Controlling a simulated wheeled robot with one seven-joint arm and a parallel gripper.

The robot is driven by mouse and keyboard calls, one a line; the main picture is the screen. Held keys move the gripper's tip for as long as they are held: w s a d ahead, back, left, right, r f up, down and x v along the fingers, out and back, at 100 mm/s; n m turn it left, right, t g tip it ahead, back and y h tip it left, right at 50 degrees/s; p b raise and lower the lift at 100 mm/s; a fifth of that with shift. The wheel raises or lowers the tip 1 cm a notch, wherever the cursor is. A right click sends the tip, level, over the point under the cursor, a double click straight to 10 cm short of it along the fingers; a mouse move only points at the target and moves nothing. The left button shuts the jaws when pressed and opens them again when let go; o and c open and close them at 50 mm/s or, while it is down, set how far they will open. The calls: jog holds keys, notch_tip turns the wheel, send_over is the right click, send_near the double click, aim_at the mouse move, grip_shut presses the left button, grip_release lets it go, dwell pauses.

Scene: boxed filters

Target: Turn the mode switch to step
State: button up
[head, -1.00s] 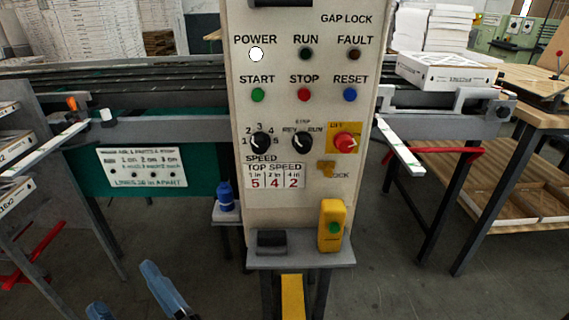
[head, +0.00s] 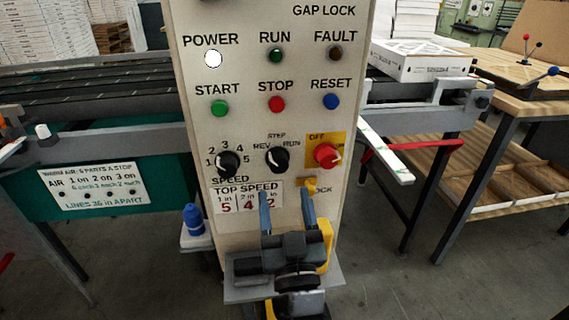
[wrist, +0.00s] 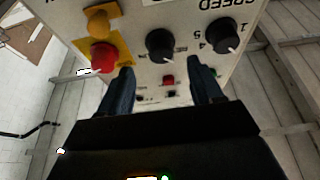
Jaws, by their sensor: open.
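The mode switch (head: 277,159) is a round black knob marked REV, STEP and RUN on the pale control panel. Its small white pointer is too fine to read surely. It also shows upside down in the wrist view (wrist: 160,45), ahead of and between my fingers. My gripper (head: 286,194) is open and empty, with its blue fingers pointing up, and appears below the switch in the head view. In the wrist view my gripper (wrist: 161,68) has a finger on either side of the switch's line; contact cannot be seen.
The black speed knob (head: 228,164) is left of the switch, and the red OFF knob (head: 327,155) on a yellow plate is right. START, STOP and RESET buttons (head: 331,102) sit above. A yellow lock piece (head: 309,185) juts below. A blue bottle (head: 193,220) stands at left.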

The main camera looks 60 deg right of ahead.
aim_at(278, 168)
jog(key=p+x, duration=0.1)
jog(key=x, duration=0.5)
jog(key=shift+w+d+r, duration=0.25)
jog(key=shift+c, duration=0.2)
jog(key=c, duration=0.8)
jog(key=shift+m+p, duration=0.3)
jog(key=shift+p, duration=0.1)
jog(key=m+g+h+p, duration=0.1)
jog(key=m, duration=0.2)
jog(key=m+g+p, duration=0.2)
jog(key=m, duration=0.1)
jog(key=shift+w+a+r+h, duration=0.1)
jog(key=shift+r+h, duration=0.05)
jog(key=shift+h, duration=0.25)
jog(key=shift+a+m+g+p, duration=0.1)
jog(key=shift+m+g+p, duration=0.6)
jog(key=shift+m, duration=0.7)
jog(key=shift+m+g+p, duration=0.6)
jog(key=shift+m+g, duration=0.1)
jog(key=shift+m, duration=0.7)
jog(key=shift+c, duration=0.4)
jog(key=shift+r+m, duration=0.1)
jog(key=shift+m, duration=0.2)
